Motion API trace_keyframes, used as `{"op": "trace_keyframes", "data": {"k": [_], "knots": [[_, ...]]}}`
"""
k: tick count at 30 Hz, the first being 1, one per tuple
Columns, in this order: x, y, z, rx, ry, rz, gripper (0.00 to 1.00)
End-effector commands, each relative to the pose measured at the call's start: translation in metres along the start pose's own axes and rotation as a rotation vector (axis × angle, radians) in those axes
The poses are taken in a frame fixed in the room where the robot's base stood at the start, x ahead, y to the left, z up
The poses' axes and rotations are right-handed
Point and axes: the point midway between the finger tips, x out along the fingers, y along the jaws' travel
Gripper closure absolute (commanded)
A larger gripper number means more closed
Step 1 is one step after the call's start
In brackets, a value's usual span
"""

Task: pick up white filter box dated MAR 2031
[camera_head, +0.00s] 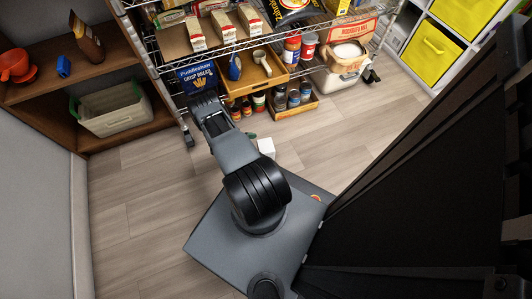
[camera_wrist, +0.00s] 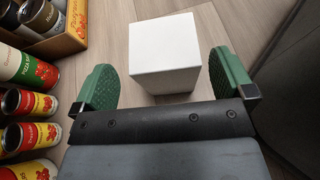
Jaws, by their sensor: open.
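A plain white box (camera_wrist: 164,50) stands on the wood floor in the wrist view. It also shows in the head view (camera_head: 266,148), on the floor just in front of the wire rack. No date or print can be read on the faces in view. My gripper (camera_wrist: 162,72) is open, with one green finger pad to the left of the box and one to the right. Gaps show on both sides, so the pads look apart from it. In the head view my arm hides most of the gripper; only a bit of green shows beside the box.
Several cans (camera_wrist: 32,102) stand close to the left finger in the wrist view, with a wooden crate (camera_wrist: 75,42) beyond. The wire rack (camera_head: 151,45) holds boxes, jars and bags. A brown shelf (camera_head: 105,74) with a bin (camera_head: 117,117) stands left. Floor right of the box is clear.

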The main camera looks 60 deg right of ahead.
Motion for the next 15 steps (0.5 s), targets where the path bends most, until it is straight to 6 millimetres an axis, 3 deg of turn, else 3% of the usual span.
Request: {"op": "trace_keyframes", "data": {"k": [8,15], "knots": [[0.018,-0.001,-0.002,-0.001,0.0,-0.002,0.0],[0.05,-0.002,-0.007,0.0,0.001,-0.003,0.0]]}}
